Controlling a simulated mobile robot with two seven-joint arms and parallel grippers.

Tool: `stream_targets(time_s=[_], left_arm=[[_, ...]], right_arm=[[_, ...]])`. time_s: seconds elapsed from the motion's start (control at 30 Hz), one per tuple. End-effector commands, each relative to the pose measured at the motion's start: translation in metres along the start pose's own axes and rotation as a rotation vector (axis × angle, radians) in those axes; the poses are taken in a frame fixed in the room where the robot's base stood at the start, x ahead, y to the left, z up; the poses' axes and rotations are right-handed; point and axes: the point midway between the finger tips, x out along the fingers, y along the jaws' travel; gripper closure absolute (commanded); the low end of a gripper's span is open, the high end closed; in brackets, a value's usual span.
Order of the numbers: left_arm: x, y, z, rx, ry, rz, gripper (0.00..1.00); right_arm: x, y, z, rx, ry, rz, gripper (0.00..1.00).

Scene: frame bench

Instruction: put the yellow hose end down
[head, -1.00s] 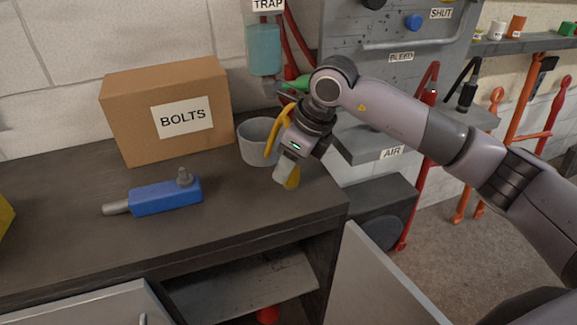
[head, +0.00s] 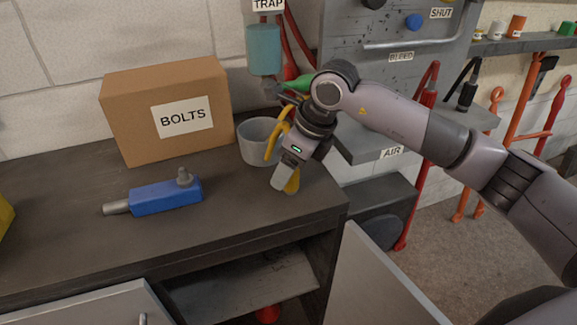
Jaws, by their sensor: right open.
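The yellow hose (head: 284,113) hangs down beside the grey cup, and part of it is hidden behind my right gripper. Its yellow end (head: 293,182) shows low beside my right gripper's fingers, at the bench top near the right edge. My right gripper (head: 284,182) points down, with its jaws open around or right beside the hose end. The near finger hides part of the hose end, so I cannot tell whether it touches the bench. My left gripper is out of view.
A grey cup (head: 257,143) stands just behind the gripper. A BOLTS box (head: 150,135) and a blue tool (head: 165,196) are further left on the dark bench (head: 85,230). The bench front is clear. An open grey door (head: 375,285) stands below.

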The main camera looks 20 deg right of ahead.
Motion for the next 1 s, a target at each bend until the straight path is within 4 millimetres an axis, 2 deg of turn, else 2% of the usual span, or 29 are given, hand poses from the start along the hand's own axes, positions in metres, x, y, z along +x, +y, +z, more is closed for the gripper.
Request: stream_targets(time_s=[0.3,0.5,0.7,1.0], left_arm=[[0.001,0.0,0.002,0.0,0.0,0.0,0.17],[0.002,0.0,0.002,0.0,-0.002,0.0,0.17],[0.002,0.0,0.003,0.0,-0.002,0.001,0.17],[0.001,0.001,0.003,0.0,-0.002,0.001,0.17]], right_arm=[[-0.07,-0.001,0.001,0.0,-0.005,-0.006,0.36],[-0.102,-0.001,0.0,0.0,-0.003,-0.004,0.36],[-0.114,0.0,0.0,-0.001,-0.001,-0.002,0.36],[-0.115,0.0,0.0,0.0,-0.001,-0.002,0.36]])
